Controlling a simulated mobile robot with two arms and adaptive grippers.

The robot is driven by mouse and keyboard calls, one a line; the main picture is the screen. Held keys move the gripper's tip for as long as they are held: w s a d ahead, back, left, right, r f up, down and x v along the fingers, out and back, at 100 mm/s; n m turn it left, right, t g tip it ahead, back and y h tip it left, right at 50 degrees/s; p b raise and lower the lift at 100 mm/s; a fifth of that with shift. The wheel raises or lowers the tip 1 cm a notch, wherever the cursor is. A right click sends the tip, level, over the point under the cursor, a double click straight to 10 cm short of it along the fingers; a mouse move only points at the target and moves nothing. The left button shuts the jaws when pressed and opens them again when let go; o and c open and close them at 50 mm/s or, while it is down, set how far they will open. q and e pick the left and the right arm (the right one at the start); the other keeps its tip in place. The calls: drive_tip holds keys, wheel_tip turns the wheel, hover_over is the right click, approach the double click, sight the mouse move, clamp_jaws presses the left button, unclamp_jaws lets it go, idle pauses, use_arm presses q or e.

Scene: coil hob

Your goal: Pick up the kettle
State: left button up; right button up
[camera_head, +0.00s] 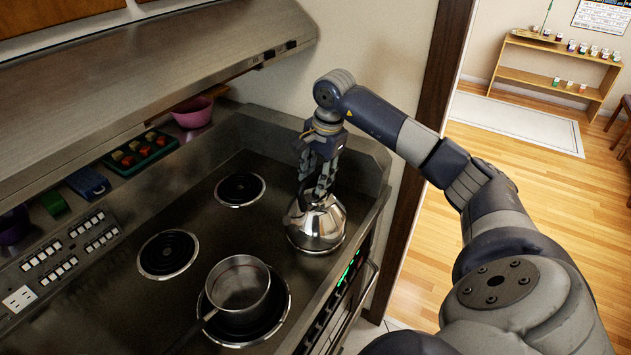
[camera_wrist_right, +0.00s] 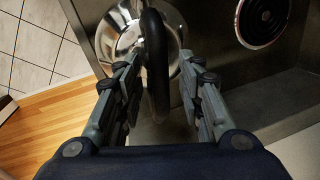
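The kettle (camera_head: 315,226) is shiny silver and stands upright at the right front part of the hob. My right gripper (camera_head: 313,183) points down over it, its fingers at the level of its top. In the right wrist view the kettle's black arched handle (camera_wrist_right: 156,70) runs between the two fingers of my right gripper (camera_wrist_right: 160,68). The fingers are apart, with a gap visible on each side of the handle. The handle is mostly hidden by the gripper in the head view. My left gripper is not in view.
A saucepan (camera_head: 238,287) stands on the near coil. Two other coils, left (camera_head: 168,253) and back (camera_head: 240,189), are bare. A range hood (camera_head: 150,75) hangs above the hob. A pink bowl (camera_head: 193,112) and a green tray (camera_head: 140,153) sit on the back ledge.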

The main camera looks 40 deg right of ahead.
clamp_jaws()
drive_tip(key=shift+r, duration=0.1)
